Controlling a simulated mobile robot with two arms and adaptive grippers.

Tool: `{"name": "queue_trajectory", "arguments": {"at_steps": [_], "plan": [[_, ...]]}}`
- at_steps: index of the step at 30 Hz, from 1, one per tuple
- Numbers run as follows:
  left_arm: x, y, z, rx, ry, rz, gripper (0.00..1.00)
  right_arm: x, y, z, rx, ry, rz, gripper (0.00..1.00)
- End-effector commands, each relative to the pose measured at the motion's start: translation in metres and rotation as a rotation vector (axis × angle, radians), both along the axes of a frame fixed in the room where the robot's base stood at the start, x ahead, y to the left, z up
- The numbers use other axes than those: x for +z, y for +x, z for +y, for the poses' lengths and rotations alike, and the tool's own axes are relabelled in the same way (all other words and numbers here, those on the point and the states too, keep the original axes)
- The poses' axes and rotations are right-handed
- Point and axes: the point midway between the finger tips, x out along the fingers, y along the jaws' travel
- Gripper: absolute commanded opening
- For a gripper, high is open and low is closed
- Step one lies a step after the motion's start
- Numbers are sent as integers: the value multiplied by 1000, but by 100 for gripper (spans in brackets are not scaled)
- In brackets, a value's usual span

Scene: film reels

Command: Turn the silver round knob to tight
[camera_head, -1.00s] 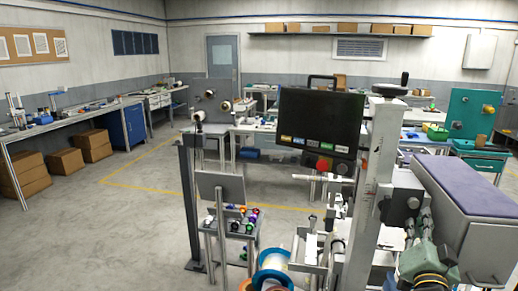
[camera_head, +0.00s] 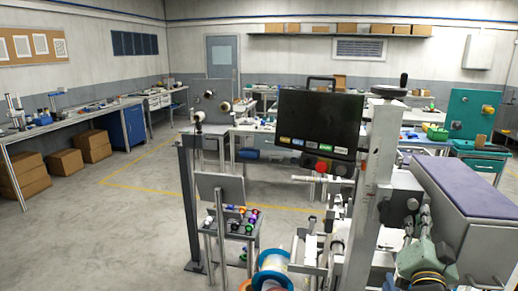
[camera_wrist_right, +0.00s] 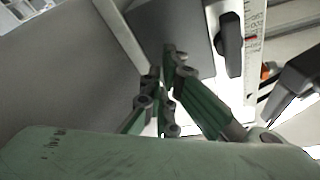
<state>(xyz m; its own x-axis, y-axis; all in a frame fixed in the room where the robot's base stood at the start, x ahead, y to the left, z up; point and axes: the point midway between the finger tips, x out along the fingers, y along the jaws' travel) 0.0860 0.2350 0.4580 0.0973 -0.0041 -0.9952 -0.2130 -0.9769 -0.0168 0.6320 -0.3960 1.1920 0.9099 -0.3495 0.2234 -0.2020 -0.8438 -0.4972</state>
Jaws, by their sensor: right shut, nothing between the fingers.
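A small round metal knob (camera_head: 412,203) sits on the grey block of the machine at the right in the head view; I cannot be sure it is the silver knob of the task. My right gripper (camera_head: 418,217) is just below and beside it, with its fingers pointing up. I cannot tell whether they touch it. In the right wrist view the gripper (camera_wrist_right: 170,58) is shut and empty, its fingertips together in front of a grey square plate (camera_wrist_right: 190,30). No silver round knob shows clearly there. My left gripper is not in view.
A black knob (camera_wrist_right: 230,45) and a marked scale (camera_wrist_right: 254,50) are close to the right of the fingers. A grey upright (camera_head: 372,190), a purple-topped box (camera_head: 475,185) and a dark screen (camera_head: 320,120) crowd the machine. The floor at left is open.

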Motion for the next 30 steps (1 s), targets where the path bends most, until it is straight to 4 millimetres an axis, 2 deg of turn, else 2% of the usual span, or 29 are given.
{"name": "queue_trajectory", "arguments": {"at_steps": [1, 8, 30], "plan": [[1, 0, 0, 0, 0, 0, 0, 5, 1, 2, 4, 2, -9, 0], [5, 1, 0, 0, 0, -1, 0, 8, 3, 8, 5, 3, -6, 0], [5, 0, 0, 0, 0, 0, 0, 4, 4, 12, 7, 6, 2, 0]]}}
